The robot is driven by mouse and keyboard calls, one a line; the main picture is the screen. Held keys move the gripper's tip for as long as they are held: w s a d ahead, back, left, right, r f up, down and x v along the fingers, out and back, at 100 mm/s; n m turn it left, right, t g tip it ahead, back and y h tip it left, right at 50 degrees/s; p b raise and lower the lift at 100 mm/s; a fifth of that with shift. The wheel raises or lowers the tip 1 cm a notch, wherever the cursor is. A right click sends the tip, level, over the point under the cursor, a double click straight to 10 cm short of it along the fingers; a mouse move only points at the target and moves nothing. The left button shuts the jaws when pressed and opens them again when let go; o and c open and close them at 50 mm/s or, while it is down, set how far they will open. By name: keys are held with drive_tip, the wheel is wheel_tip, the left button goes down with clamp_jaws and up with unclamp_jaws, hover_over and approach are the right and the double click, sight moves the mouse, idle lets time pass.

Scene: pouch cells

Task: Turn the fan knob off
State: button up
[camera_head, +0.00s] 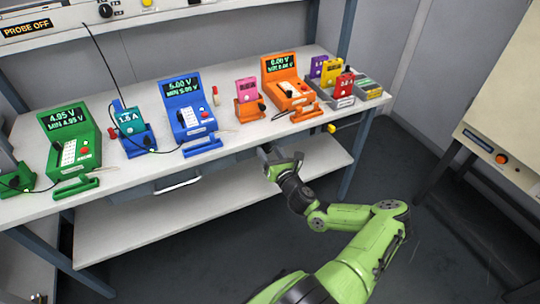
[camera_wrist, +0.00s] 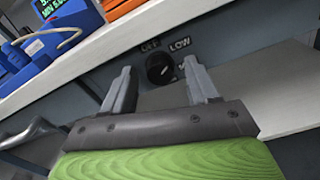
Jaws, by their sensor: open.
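The fan knob (camera_wrist: 159,69) is a round black dial on the grey panel under the tabletop edge, in the wrist view. The labels OFF and LOW stand above it, OFF to the upper left and LOW to the upper right. A further label at its right is partly hidden by a finger. I cannot tell for sure which label its mark points at. My gripper (camera_wrist: 158,78) is open and empty, pointing at the panel, with one finger on each side of the knob in the picture. Contact is not visible. In the head view my gripper (camera_head: 281,161) is at the bench front and the knob is not discernible.
The bench top (camera_head: 232,143) holds several coloured testers and stands. A drawer handle (camera_head: 177,185) sticks out left of my gripper. A lower shelf (camera_head: 150,217) lies below. A yellow part (camera_head: 331,128) juts from the bench front. A cabinet (camera_head: 505,110) stands at right.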

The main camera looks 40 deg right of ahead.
drive_tip(key=shift+w, duration=0.15)
drive_tip(key=c, duration=1)
drive_tip(key=shift+c, duration=0.2)
drive_tip(key=n+p, duration=0.2)
drive_tip(key=n, duration=0.4)
drive_tip(key=n+p, duration=0.1)
drive_tip(key=n, duration=0.4)
drive_tip(key=shift+n, duration=0.4)
drive_tip(key=shift+f, duration=0.1)
